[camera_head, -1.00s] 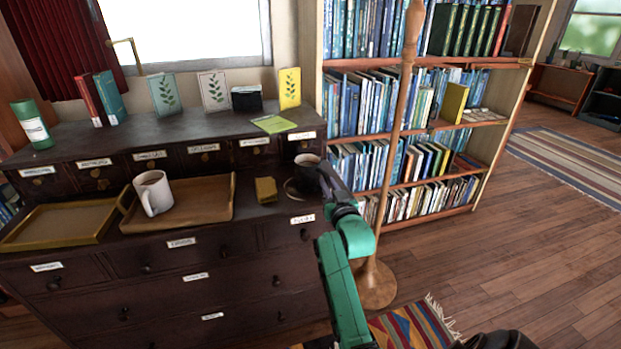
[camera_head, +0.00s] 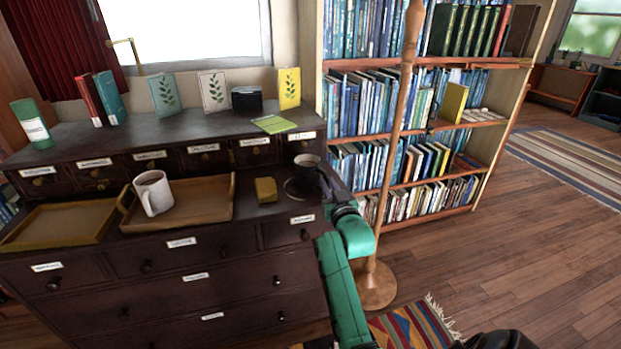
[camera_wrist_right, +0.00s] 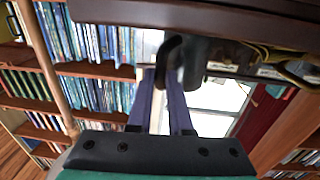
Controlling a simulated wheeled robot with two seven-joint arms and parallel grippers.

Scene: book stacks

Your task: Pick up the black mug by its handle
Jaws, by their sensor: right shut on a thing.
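The black mug (camera_head: 307,160) is at the right end of the dark cabinet's lower ledge, above or on a dark round saucer-like piece (camera_head: 291,190); I cannot tell if they touch. My right gripper (camera_head: 326,178) is at the mug's right side and hides part of it. In the right wrist view, the two fingers (camera_wrist_right: 167,88) are shut on the mug's dark handle (camera_wrist_right: 172,52), with the mug's body (camera_wrist_right: 196,62) just beyond it. My left gripper is not in view.
A white mug (camera_head: 153,192) stands on a wooden tray (camera_head: 215,212) to the left, with another tray (camera_head: 62,238) beside it. A wooden pole (camera_head: 396,130) and a bookcase (camera_head: 440,120) stand to the right.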

